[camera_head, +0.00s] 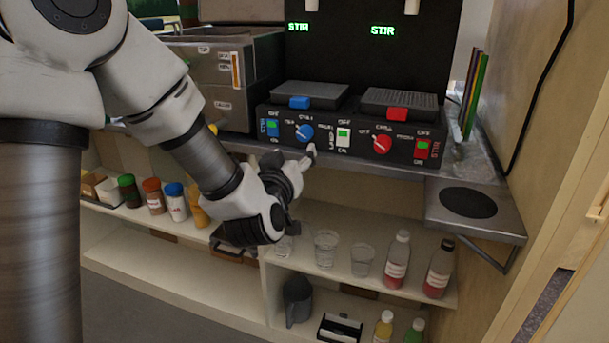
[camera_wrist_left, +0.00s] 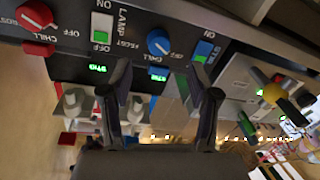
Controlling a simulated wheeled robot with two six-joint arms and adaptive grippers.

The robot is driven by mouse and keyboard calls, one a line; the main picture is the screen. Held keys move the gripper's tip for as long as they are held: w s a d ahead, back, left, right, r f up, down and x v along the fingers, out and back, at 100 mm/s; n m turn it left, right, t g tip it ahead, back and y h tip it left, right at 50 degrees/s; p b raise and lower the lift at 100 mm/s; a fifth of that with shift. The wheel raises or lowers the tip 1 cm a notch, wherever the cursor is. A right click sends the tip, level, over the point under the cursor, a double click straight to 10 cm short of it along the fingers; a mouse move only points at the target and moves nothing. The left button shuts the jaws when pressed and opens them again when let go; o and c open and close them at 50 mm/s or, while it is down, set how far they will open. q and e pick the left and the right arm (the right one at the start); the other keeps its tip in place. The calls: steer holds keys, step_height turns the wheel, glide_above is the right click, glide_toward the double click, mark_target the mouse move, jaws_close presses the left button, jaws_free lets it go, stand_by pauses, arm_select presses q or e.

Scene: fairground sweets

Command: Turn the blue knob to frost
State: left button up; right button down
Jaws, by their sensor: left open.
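The blue knob (camera_head: 304,134) is on the front of a black control panel (camera_head: 352,146), left of a white lamp switch. In the left wrist view the blue knob (camera_wrist_left: 159,42) has CHILL, OFF and FROST labels around it; its white mark appears to lean towards OFF. My left gripper (camera_head: 303,160) is just below and in front of the knob, apart from it. In the left wrist view its two fingers (camera_wrist_left: 160,88) are spread, with nothing between them. My right gripper is not in view.
A blue switch (camera_head: 272,128) sits left of the knob, with the lamp switch (camera_head: 343,137), red knob (camera_head: 382,144) and red switch (camera_head: 422,149) to its right. Glasses (camera_head: 326,248) and bottles (camera_head: 397,262) stand on the shelf below. A side ledge (camera_head: 500,224) projects at right.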

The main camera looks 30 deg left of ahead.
mark_target(304, 136)
arm_select(q)
steer(key=x, duration=0.7)
steer(key=shift+w+a+r, duration=0.15)
steer(key=shift+w+r, duration=0.15)
steer(key=shift+w, duration=0.05)
steer(key=shift+c, duration=0.4)
jaws_close()
